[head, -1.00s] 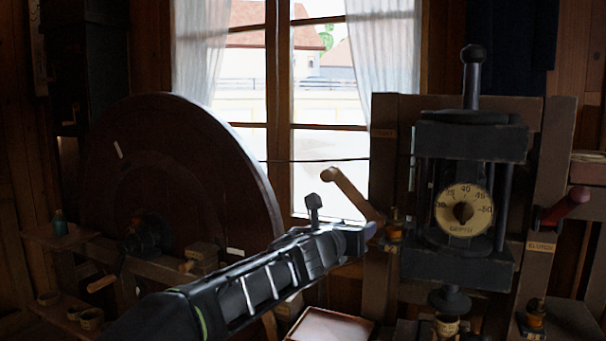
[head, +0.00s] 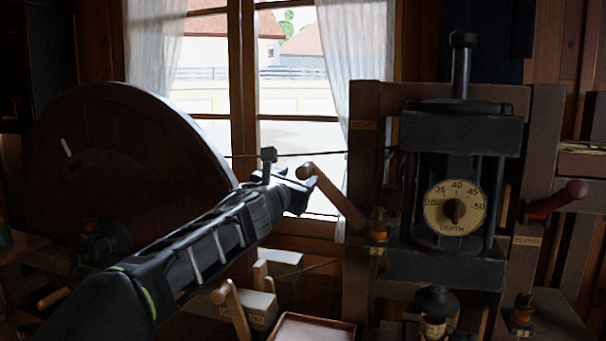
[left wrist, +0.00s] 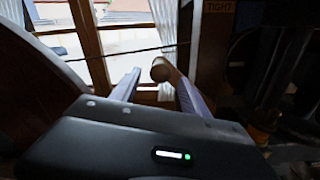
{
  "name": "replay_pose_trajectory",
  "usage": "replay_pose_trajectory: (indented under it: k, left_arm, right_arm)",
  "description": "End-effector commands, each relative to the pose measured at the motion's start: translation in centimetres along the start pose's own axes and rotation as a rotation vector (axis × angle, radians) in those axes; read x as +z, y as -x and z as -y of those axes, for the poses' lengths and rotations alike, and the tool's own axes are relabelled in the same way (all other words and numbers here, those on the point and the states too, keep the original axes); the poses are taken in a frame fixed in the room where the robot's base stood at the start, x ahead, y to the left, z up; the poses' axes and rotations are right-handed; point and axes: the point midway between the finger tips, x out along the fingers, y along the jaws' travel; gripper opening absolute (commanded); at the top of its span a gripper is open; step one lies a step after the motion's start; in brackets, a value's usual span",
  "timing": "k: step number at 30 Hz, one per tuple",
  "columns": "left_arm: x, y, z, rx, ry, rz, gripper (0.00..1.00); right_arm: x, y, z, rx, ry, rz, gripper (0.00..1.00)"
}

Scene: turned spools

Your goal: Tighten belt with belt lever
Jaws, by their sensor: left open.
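The belt lever (head: 338,200) is a pale wooden arm with a round knob end, on the left post of the dark press frame. It slants up to the left, and its knob also shows in the left wrist view (left wrist: 161,69). My left gripper (head: 303,193) is open, right at the knob in the head view. In the left wrist view its fingers (left wrist: 158,90) stand on either side of the lever, with the knob between the tips; contact cannot be told. A plate reading TIGHT (left wrist: 219,6) sits above the lever. The thin dark belt line (head: 325,153) crosses the window. My right gripper is not in view.
A large dark wheel (head: 110,150) stands at left. The depth dial (head: 455,207) is on the press, with a red-handled clutch lever (head: 556,200) at right. Another wooden handle (head: 236,312) and a shallow tray (head: 312,328) lie below my left arm.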

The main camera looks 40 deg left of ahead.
Motion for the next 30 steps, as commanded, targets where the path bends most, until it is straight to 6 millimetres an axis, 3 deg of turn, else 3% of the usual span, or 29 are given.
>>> replay_pose_trajectory:
  k: [9,20,30]
  left_arm:
    - [0.1,-4.5,0.0,-0.001,0.001,-0.001,0.53]
    - [0.0,-5.0,0.0,-0.001,0.000,0.000,0.53]
    - [0.0,-5.0,0.0,-0.001,0.000,0.000,0.25]
  right_arm:
    - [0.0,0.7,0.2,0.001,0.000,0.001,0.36]
    - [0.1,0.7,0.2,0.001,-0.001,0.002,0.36]
    - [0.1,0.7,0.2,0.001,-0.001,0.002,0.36]
